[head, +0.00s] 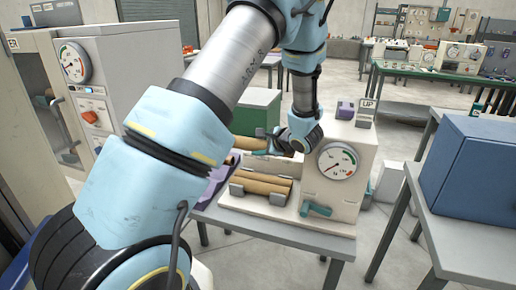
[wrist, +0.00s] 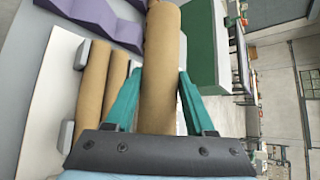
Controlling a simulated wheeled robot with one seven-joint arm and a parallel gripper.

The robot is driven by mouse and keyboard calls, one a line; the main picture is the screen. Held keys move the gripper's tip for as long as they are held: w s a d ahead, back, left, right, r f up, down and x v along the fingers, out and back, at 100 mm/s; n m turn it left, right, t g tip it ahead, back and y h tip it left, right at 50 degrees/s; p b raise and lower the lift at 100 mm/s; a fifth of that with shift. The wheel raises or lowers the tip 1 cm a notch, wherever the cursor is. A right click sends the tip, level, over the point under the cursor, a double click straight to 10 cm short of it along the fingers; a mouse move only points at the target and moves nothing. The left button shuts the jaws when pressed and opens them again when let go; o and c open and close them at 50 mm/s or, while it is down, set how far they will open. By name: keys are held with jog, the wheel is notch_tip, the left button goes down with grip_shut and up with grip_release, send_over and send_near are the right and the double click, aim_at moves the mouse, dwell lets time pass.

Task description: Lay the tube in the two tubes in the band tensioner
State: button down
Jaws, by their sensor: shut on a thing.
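My gripper (wrist: 155,100) is shut on a tan tube (wrist: 162,60), with one teal finger on each side of it. In the head view the held tube (head: 247,143) shows partly behind my gripper (head: 273,143), above the table. The band tensioner (head: 338,190) is a cream machine with a round gauge. Two tan tubes (head: 262,184) lie side by side in it between grey end blocks. In the wrist view these two tubes (wrist: 93,95) are left of the held tube, roughly parallel to it and apart from it.
A purple wavy rack (wrist: 95,14) lies beyond the tensioner's base, partly hidden by my arm in the head view. A green box (head: 257,112) stands behind the tensioner. A blue cabinet (head: 470,170) is at right. A gauge machine (head: 75,65) stands at left.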

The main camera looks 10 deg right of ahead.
jog(key=shift+w+f, duration=0.3)
jog(key=shift+f, duration=0.6)
notch_tip(320, 180, down, 7)
jog(key=b, duration=0.8)
jog(key=shift+r+b, duration=0.2)
jog(key=shift+b, duration=0.15)
jog(key=shift+s+a+f+p, duration=0.1)
jog(key=shift+f+p, duration=0.4)
jog(key=shift+f, duration=1.2)
jog(key=shift+c, duration=1.5)
grip_release()
jog(key=shift+s, duration=0.1)
jog(key=shift+o, duration=0.6)
jog(key=shift+r, duration=0.2)
jog(key=r, duration=1)
jog(key=shift+w+r+b, duration=0.1)
jog(key=shift+w+b, duration=0.15)
jog(key=shift+b, duration=0.05)
jog(key=shift+r, duration=0.1)
